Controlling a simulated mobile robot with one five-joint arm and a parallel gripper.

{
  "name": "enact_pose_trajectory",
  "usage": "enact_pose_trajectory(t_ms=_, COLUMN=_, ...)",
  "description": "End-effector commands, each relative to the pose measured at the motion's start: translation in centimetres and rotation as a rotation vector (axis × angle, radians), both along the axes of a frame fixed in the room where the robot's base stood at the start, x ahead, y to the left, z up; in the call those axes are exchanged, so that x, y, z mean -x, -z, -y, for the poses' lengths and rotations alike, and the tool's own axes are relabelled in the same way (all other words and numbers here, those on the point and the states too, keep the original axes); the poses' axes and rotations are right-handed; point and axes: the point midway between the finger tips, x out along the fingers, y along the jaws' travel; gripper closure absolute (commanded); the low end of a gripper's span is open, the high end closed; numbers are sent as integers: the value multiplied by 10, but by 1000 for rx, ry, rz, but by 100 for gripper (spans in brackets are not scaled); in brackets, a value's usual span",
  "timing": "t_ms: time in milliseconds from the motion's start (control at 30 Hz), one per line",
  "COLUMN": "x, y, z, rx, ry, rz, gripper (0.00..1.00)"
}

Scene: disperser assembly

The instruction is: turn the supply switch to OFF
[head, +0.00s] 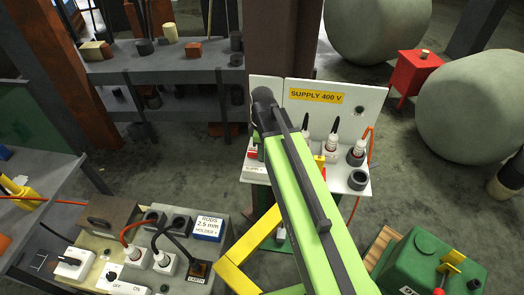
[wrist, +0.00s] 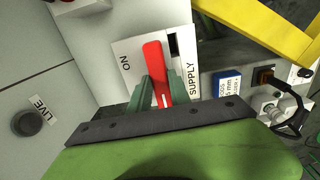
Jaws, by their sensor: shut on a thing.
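The supply switch shows in the wrist view as a white plate (wrist: 128,48) with ON and SUPPLY lettering and a red lever (wrist: 153,60). ON reads on the lever's left and SUPPLY on its right; I see no OFF lettering on this plate. My gripper (wrist: 160,88) is shut on the red lever, one grey-green finger on each side. In the head view my arm covers most of the switch and the gripper. A bit of red (head: 252,153) shows left of the arm, below the white supply panel (head: 365,92) with its yellow SUPPLY 400 V label (head: 316,96).
Several cabled plugs (head: 356,152) stand right of my arm on the panel's shelf. A dark round part (wrist: 29,123) sits beside a LIVE label in the wrist view. A yellow bar (wrist: 265,28) crosses the upper right there. A box with an OFF/ON switch (head: 122,280) stands at lower left.

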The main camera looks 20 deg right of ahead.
Motion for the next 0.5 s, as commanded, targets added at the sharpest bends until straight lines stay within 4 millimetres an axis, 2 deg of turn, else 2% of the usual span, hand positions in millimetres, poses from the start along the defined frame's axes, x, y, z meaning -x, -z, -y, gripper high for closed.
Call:
enact_pose_trajectory(t_ms=133, x=1, y=0, z=-1, rx=-2, ry=-3, rz=-1, gripper=100)
enact_pose_trajectory(t_ms=167, x=1, y=0, z=-1, rx=-2, ry=-3, rz=-1, gripper=74)
enact_pose_trajectory(t_ms=300, x=0, y=0, z=-1, rx=-2, ry=-2, rz=-1, gripper=55)
enact_pose_trajectory(t_ms=500, x=0, y=0, z=-1, rx=-1, ry=-1, rz=-1, gripper=55)
